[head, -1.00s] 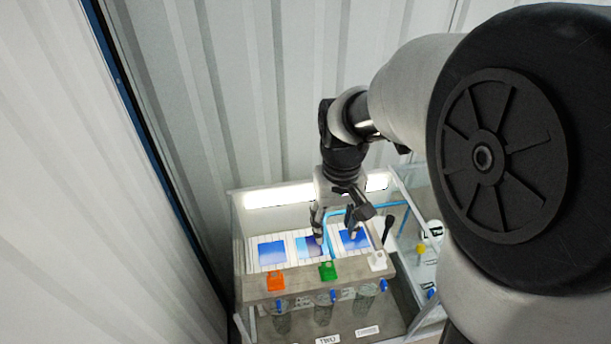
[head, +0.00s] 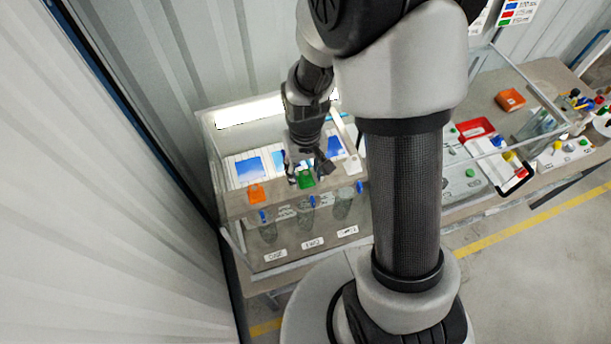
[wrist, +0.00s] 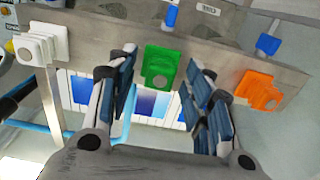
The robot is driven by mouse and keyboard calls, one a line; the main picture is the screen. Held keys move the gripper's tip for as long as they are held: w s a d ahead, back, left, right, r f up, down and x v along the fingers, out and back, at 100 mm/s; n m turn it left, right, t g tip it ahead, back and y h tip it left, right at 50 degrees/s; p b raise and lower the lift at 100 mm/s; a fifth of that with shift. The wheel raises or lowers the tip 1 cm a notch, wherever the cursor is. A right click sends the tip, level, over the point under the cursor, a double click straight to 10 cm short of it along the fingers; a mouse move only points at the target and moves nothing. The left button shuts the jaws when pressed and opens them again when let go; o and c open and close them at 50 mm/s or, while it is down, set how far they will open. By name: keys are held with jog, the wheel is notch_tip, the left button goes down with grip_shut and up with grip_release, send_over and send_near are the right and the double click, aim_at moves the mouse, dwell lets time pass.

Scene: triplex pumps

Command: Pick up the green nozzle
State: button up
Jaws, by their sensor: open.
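The green nozzle (head: 305,179) sits on the front ledge of the bench unit, in the middle of the row. In the wrist view the green nozzle (wrist: 160,67) shows between the two fingers, nearer the left one. My gripper (head: 306,172) is open and close to the nozzle; in the wrist view its fingers (wrist: 160,75) stand apart on either side of it. I cannot tell whether a finger touches it. The orange nozzle (head: 256,194) sits to the left on the same ledge. A white nozzle (wrist: 42,45) shows at the left of the wrist view.
Glass jars (head: 304,213) hang below the ledge, with blue fittings (head: 311,201) on its front. Blue pictures (head: 249,168) lie behind it. A corrugated wall (head: 150,80) is behind. Another bench with a red tray (head: 475,128) and an orange box (head: 510,99) is at the right.

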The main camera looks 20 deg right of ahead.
jog(key=shift+f, duration=0.1)
grip_shut()
dwell(0.6)
